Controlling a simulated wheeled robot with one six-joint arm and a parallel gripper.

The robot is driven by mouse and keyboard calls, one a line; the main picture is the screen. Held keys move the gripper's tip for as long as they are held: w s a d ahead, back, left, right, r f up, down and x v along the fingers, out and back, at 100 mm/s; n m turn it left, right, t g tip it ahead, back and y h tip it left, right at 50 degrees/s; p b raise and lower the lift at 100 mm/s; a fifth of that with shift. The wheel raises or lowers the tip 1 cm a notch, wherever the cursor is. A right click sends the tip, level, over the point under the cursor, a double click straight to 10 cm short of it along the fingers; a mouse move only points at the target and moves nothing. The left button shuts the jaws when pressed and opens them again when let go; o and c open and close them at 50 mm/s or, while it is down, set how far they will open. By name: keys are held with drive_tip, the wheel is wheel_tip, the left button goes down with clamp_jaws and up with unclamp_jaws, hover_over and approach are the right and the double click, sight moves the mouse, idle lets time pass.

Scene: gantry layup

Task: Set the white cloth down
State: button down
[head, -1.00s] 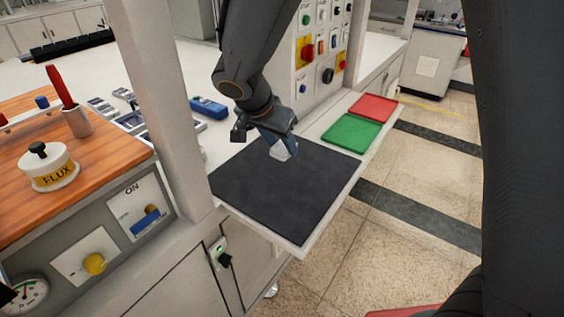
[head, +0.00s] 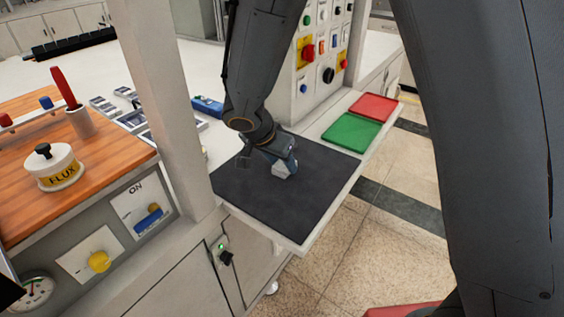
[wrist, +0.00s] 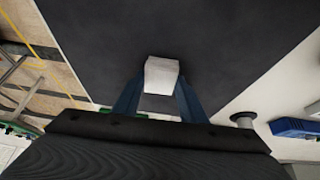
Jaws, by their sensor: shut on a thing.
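The white cloth is a small folded white block (head: 281,172) in the head view, at the tip of my gripper (head: 283,166). In the wrist view the cloth (wrist: 161,76) sits between the two blue fingers of my gripper (wrist: 158,88), which is shut on it. The dark mat (head: 318,208) lies under the cloth on a white side shelf. The cloth is over the mat's middle. I cannot tell whether it touches the mat.
A green tray (head: 350,133) and a red tray (head: 374,107) lie beyond the mat on the same shelf. A white post (head: 160,90) stands left of the mat. A blue device (head: 207,106) lies on the counter behind. A white flux pot (head: 54,167) stands on the wooden top.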

drive_tip(key=c, duration=1.1)
unclamp_jaws()
drive_tip(key=shift+r, duration=0.15)
drive_tip(key=shift+a+r, duration=0.15)
drive_tip(key=shift+r, duration=0.1)
drive_tip(key=b+v, duration=0.3)
drive_tip(key=v, duration=0.8)
drive_tip(key=s+d+f+n+g+y, duration=0.1)
drive_tip(key=s+d+f+n, duration=0.2)
drive_tip(key=d, duration=0.7)
drive_tip(key=s+d+f+n+g+y, duration=0.2)
drive_tip(key=s+d+f+n, duration=0.2)
drive_tip(key=s+d, duration=0.4)
drive_tip(key=shift+s+d+f+y, duration=0.2)
drive_tip(key=shift+d+f+y, duration=0.1)
drive_tip(key=shift+d+f, duration=0.65)
drive_tip(key=shift+r, duration=0.15)
